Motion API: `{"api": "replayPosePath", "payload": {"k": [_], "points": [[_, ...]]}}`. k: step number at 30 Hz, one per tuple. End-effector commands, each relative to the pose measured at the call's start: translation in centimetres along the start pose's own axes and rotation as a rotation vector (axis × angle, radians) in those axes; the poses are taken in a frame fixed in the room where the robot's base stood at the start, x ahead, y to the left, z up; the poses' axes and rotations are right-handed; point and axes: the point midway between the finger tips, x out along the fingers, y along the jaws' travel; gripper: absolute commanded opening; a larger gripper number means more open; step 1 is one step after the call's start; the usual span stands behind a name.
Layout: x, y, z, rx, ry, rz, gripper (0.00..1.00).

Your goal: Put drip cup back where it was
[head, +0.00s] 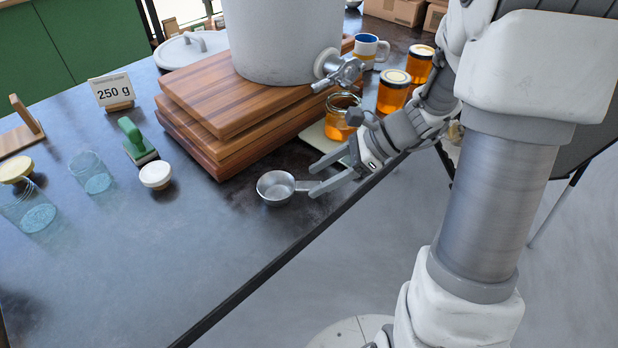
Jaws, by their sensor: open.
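The drip cup (275,189) is a small metal cup with a short handle pointing right. It rests upright on the dark counter, near its front edge, and looks empty. My gripper (315,180) is open at the handle end, right of the cup. One finger is on the far side of the handle and one on the near side. Whether either finger touches the handle cannot be told. The steel tank (283,40) stands on stacked wooden boards (215,110), with its tap (338,70) above an open jar of honey (340,118).
The honey jar stands on a pale flat scale (318,137), partly hidden by my arm. Two lidded honey jars (393,92) and a mug (368,50) stand behind. The front-left counter is clear.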

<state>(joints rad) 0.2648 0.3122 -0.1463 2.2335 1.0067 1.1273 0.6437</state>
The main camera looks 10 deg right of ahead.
Motion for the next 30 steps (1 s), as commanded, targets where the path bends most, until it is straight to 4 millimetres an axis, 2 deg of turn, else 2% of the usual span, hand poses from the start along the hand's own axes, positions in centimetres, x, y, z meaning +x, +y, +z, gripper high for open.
{"api": "replayPosePath", "payload": {"k": [1, 3, 9, 12, 17, 20, 23, 30], "points": [[-1.6, -0.1, 0.3, 0.001, 0.0, -0.005, 0.64], [-3.2, -0.1, 0.3, 0.001, 0.001, -0.004, 0.64], [-6.7, 0.0, 0.2, 0.0, 0.001, -0.002, 0.64], [-7.8, -0.1, 0.1, 0.001, 0.0, -0.002, 0.64], [-8.4, 0.4, 0.6, -0.037, 0.016, 0.007, 0.64], [-8.6, 1.5, 1.8, -0.146, 0.063, 0.027, 0.64], [-8.9, 3.3, 3.4, -0.325, 0.141, 0.06, 0.64], [-10.1, 7.9, 6.2, -0.827, 0.37, 0.152, 0.64]]}}
